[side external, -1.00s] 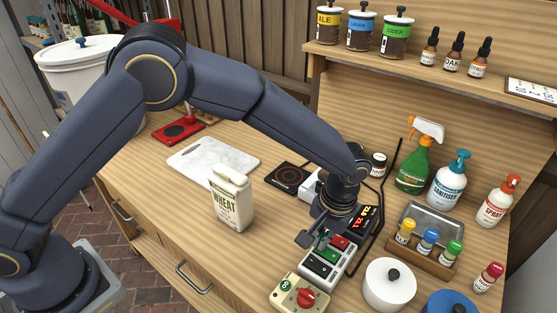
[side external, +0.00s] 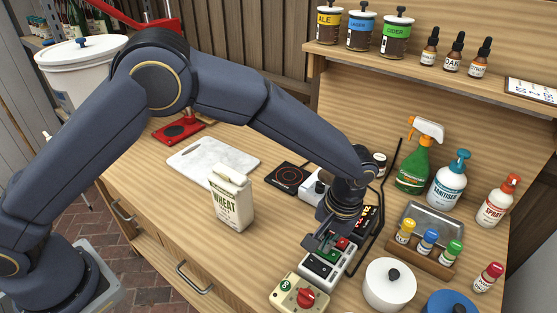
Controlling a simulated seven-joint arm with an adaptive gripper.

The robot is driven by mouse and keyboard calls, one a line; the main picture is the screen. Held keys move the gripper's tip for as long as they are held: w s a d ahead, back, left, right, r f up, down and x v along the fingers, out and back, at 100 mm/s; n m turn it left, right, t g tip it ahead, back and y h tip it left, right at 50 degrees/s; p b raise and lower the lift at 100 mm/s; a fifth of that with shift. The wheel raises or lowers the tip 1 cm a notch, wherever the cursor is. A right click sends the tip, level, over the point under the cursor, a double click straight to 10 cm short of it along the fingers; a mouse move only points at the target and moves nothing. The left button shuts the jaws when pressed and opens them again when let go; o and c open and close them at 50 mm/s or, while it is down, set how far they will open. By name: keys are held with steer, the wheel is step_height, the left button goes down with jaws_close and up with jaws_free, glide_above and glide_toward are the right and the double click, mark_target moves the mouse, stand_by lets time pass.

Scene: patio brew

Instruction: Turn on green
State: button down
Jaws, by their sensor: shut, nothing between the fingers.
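A pale switch strip (side external: 341,266) lies on the bench near its front right. It carries a red switch (side external: 342,243), a green switch (side external: 333,256) and a black switch (side external: 320,269). My gripper (side external: 318,246) is shut and empty, pointing down just over the strip beside the red and green switches. It partly covers that end of the strip. I cannot tell whether it touches the green switch, or which way that switch is tipped.
A beige box with a red knob (side external: 305,297) is in front of the strip. A white lidded pot (side external: 389,287) stands to its right, and a wheat bag (side external: 232,200) to its left. A display with red digits (side external: 369,219) and a black cable are behind.

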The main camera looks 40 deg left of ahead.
step_height(320, 180, up, 14)
steer(key=a, duration=0.1)
steer(key=shift+a, duration=0.4)
stand_by(0.3)
